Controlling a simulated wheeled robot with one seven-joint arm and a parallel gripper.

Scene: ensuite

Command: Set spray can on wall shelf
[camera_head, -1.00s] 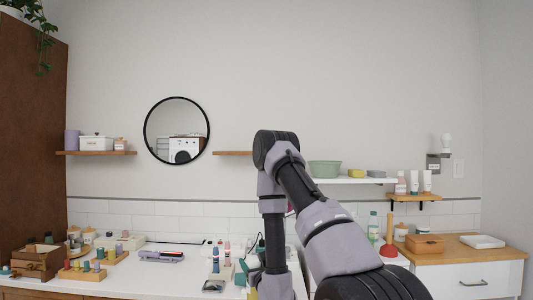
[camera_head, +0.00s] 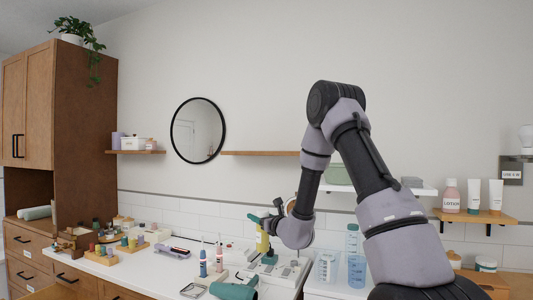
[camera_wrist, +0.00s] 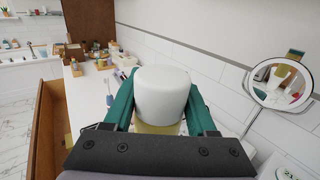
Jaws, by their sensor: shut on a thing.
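The spray can (camera_head: 262,240) has a yellow body and is held above the white counter by my gripper (camera_head: 268,228). In the wrist view its rounded white cap (camera_wrist: 161,88) and a strip of pale yellow body show between the two green fingers of my gripper (camera_wrist: 160,105), which is shut on it. A long wooden wall shelf (camera_head: 250,153) runs above and behind the can; its visible part is bare, and its right part is hidden behind my arm. Another wooden wall shelf (camera_head: 135,152) at the left bears a purple canister, a white box and a small bottle.
A wooden shelf (camera_head: 478,216) at right holds a lotion bottle and two tubes. A white shelf (camera_head: 430,192) with a green bowl is partly behind my arm. The counter (camera_head: 140,272) is crowded with small items. A round mirror (camera_wrist: 278,83) stands right of my gripper.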

